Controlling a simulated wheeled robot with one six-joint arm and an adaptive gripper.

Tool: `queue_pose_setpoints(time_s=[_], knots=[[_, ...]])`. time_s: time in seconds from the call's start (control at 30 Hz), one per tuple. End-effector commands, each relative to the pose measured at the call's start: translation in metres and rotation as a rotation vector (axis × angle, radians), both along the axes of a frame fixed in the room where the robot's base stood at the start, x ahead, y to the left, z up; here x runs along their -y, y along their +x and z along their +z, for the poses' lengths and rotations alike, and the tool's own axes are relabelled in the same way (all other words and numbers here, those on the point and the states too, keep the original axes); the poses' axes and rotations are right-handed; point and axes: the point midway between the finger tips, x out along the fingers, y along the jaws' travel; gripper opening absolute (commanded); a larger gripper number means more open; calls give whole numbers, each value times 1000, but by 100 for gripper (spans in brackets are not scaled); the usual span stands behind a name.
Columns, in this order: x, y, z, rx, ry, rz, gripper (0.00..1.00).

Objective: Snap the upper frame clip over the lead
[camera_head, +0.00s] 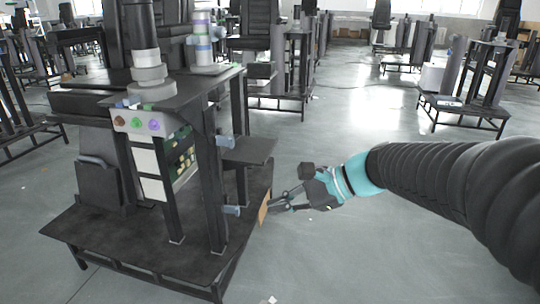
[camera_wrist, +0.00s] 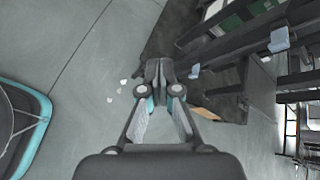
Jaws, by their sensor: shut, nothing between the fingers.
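The lift column unit's dark frame (camera_head: 208,170) stands at the left in the head view. The upper frame clip (camera_head: 225,141), small and blue-grey, sits on the frame's right post. A similar lower clip (camera_head: 231,210) is below it. Two blue-grey clips show in the wrist view, one larger at the upper right (camera_wrist: 279,40) and one smaller near the fingers (camera_wrist: 194,71). I cannot make out the lead in either view. My gripper (camera_head: 279,203) is right of the frame, lower than the upper clip and apart from it. Its fingers (camera_wrist: 160,70) are together and empty.
A dark shelf plate (camera_head: 248,151) juts right from the frame above my gripper's level. The wide base plate (camera_head: 120,250) carries a brown piece (camera_head: 263,208) at its right edge, close to my fingers. Small white scraps (camera_head: 271,300) lie on the floor. Floor to the right is open.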

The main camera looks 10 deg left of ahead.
Motion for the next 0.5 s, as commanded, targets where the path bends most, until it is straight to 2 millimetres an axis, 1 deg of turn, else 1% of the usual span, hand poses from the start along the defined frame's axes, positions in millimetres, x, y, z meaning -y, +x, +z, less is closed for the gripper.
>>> queue_pose_setpoints(time_s=[0.03, 0.1, 0.2, 0.3, 0.4, 0.5], knots=[[-14, 17, 0, -80, 74, -29, 0], [-33, 40, 6, -191, 184, -74, 0], [-54, 72, 12, -334, 325, -127, 0], [-68, 99, 17, -448, 440, -166, 0], [-76, 118, 19, -530, 520, -191, 0], [-80, 129, 20, -575, 567, -205, 0]])
